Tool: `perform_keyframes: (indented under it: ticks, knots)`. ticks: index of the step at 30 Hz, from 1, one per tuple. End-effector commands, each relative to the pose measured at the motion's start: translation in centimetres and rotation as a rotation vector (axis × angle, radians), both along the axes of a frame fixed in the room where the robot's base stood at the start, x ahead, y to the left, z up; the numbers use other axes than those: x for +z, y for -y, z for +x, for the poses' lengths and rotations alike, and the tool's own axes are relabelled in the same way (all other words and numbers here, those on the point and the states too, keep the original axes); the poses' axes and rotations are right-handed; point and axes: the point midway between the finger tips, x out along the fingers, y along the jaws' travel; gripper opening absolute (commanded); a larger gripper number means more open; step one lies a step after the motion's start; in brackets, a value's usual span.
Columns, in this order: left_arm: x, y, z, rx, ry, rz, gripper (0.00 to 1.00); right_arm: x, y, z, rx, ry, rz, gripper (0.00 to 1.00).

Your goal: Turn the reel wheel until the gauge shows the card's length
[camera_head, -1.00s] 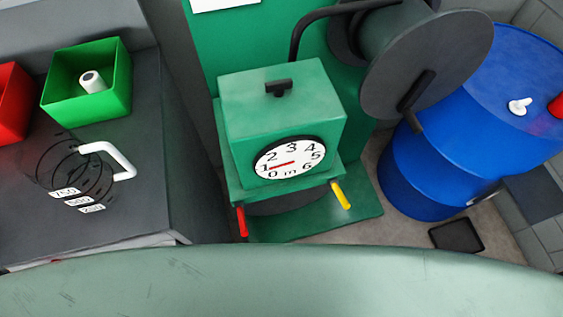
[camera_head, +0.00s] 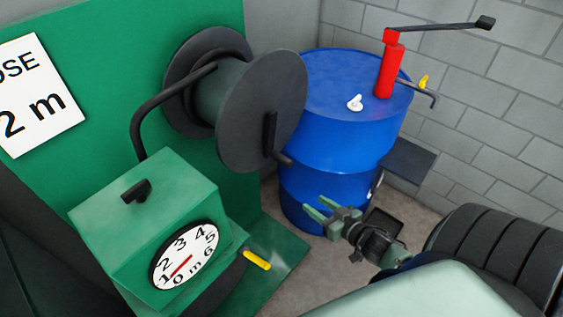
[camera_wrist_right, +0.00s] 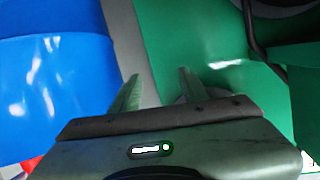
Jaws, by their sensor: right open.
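The reel (camera_head: 262,95) has a dark grey disc wheel with a crank handle (camera_head: 281,157) low on its face. My right gripper (camera_head: 312,208) is open and empty, in front of the blue drum, below and right of the handle. Its spread fingers also show in the wrist view (camera_wrist_right: 159,76). My left gripper is out of view.
The blue drum (camera_head: 330,145) stands right of the reel, with a red hand pump (camera_head: 390,70) and white cap (camera_head: 355,102) on top. A grey block wall (camera_head: 490,130) closes the right side.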

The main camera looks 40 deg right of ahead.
Motion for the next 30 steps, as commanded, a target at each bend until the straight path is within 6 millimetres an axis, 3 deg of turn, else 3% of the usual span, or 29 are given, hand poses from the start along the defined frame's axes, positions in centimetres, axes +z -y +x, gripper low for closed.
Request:
perform_keyframes:
  ticks: [1, 3, 6, 9, 24, 30]
  knots:
    - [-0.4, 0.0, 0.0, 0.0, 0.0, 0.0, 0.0, 4.0, -0.5, 1.2, 0.047, 0.085, 0.017, 0.45]
    - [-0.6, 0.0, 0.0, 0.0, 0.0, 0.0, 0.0, 8.6, -1.6, 2.2, 0.106, 0.173, 0.049, 0.45]
    - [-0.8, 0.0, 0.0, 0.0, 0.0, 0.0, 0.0, 13.0, -2.9, 2.8, 0.173, 0.252, 0.081, 0.45]
    - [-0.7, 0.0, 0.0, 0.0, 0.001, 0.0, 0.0, 15.0, -3.7, 3.0, 0.205, 0.286, 0.097, 0.45]
    - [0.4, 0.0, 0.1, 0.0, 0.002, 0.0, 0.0, 15.4, -5.5, 9.5, 0.207, 0.291, 0.101, 0.45]
    - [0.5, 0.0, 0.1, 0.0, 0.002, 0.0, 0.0, 15.3, -5.8, 10.5, 0.207, 0.29, 0.101, 0.45]
